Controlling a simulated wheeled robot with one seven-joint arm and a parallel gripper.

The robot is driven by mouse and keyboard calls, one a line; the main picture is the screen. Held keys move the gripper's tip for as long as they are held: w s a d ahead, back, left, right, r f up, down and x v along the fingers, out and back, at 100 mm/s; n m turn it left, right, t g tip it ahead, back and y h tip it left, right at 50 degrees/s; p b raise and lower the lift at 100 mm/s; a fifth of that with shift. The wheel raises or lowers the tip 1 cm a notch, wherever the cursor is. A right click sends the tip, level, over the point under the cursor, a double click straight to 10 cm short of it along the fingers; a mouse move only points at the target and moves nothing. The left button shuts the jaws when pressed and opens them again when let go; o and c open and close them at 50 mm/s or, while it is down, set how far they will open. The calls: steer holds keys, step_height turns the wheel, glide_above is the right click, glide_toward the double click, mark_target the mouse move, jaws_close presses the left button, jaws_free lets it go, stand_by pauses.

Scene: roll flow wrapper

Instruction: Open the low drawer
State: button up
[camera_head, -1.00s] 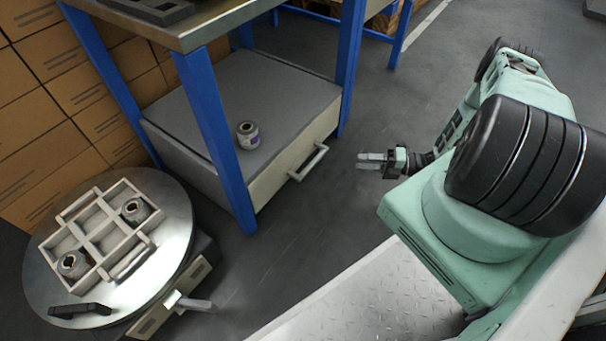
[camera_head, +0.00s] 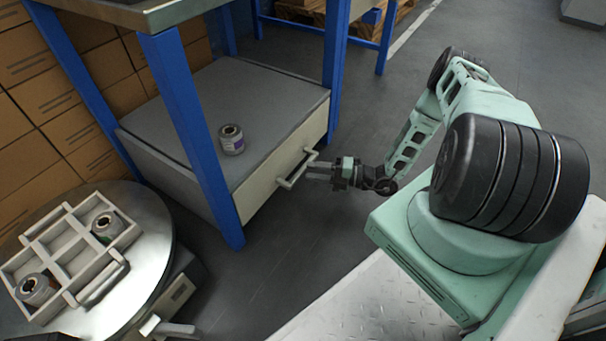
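The low drawer (camera_head: 262,187) is under the blue-legged table, its pale front flush with the grey-topped cabinet, so it looks closed. Its light bar handle (camera_head: 298,172) sticks out from the front. My gripper (camera_head: 309,172) points left, with its fingertips at the handle's outer side, close to its right half. The two fingers show a gap between them, so it is open. I cannot tell whether the fingertips touch the bar or straddle it.
A roll (camera_head: 231,139) stands on the cabinet top. A blue table leg (camera_head: 191,130) rises in front of the cabinet's left part. A round metal table (camera_head: 150,225) with a divided tray (camera_head: 62,232) holding rolls is at lower left. Floor before the drawer is clear.

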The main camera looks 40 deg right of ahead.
mark_target(306, 170)
steer(key=shift+b+x, duration=0.6)
steer(key=shift+x, duration=1.4)
jaws_close()
